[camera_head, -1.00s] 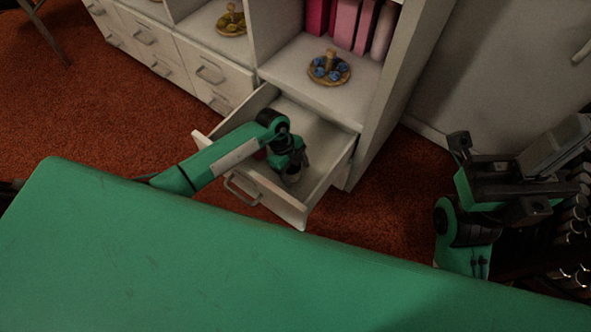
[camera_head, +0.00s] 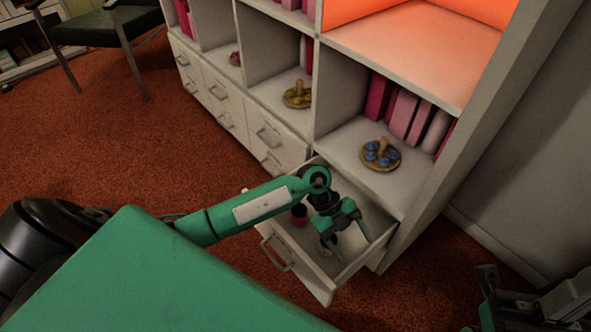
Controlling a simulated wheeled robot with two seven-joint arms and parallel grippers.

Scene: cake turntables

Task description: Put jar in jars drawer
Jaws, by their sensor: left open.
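The open drawer (camera_head: 284,262) sticks out from the bottom of the white shelf unit. A small jar-like thing (camera_head: 299,215), dark on top and pink below, stands inside it, partly behind my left arm. A small pale thing (camera_head: 325,251) shows low in the drawer by my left gripper's fingers; I cannot tell clearly what it is. My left gripper (camera_head: 346,246) is over the drawer, pointing down, with its fingers spread apart. It seems to hold nothing. My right gripper (camera_head: 500,296) is at the lower right edge, only partly in view.
Above the drawer, a shelf holds a round wooden stand with blue pieces (camera_head: 380,154) and several pink books (camera_head: 408,113). Shut drawers (camera_head: 270,137) line the unit to the left. A green chair (camera_head: 105,25) stands far left. Red carpet (camera_head: 100,130) is clear.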

